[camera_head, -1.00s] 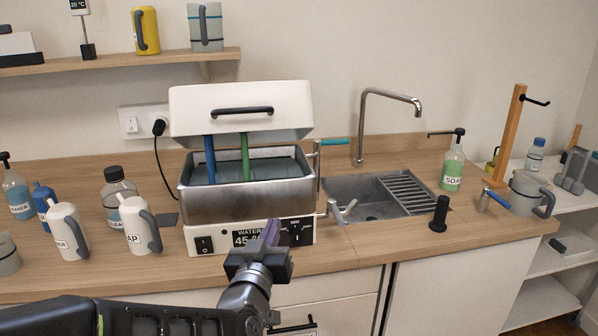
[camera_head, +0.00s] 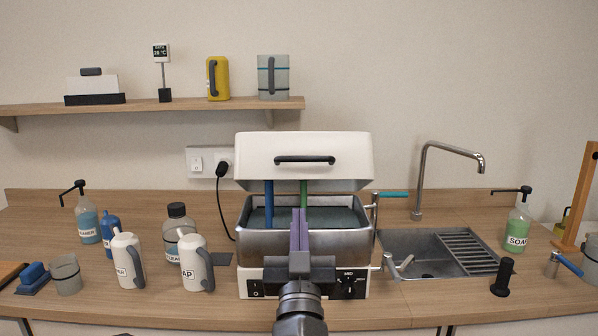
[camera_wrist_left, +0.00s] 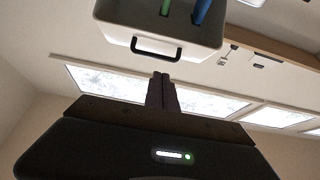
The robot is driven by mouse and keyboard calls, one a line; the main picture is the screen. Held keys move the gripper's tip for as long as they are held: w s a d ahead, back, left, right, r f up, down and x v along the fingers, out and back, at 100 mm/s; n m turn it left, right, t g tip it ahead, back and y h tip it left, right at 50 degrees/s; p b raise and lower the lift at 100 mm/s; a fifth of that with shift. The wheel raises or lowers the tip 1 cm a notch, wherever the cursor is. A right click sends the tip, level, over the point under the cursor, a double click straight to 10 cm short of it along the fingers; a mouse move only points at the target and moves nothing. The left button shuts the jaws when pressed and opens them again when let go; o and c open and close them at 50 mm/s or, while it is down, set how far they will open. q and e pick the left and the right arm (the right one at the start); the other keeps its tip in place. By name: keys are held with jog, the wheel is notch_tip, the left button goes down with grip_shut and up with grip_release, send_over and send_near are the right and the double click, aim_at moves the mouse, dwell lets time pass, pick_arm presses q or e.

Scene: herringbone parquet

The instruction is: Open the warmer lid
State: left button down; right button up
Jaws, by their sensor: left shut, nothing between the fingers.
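The warmer (camera_head: 258,248) is a metal basin on a white base with dials and a switch, standing on the counter. Its white lid (camera_head: 335,146) is raised well above the basin, with a dark handle (camera_head: 305,160) on its front. A blue and a green upright stick show between lid and basin. The lid also shows at the top of the left wrist view (camera_wrist_left: 115,22), with its handle (camera_wrist_left: 155,50). My left gripper (camera_head: 300,215) is shut and empty in front of the basin, below the lid handle and apart from it. My right gripper is not in view.
A sink (camera_head: 390,243) with a tall faucet (camera_head: 422,180) lies right of the warmer. White jugs (camera_head: 128,262) and bottles stand to the left. A soap bottle (camera_head: 517,232) stands at right. A shelf (camera_head: 150,108) hangs above.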

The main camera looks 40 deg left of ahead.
aim_at(298, 161)
pick_arm(q)
jog(key=p+x, duration=0.3)
jog(key=x, duration=0.9)
jog(key=shift+s+r, duration=0.15)
jog(key=shift+w+a+r+p, duration=0.1)
jog(key=shift+w+a+p, duration=0.15)
jog(key=shift+w+p, duration=0.1)
jog(key=shift+r, duration=0.1)
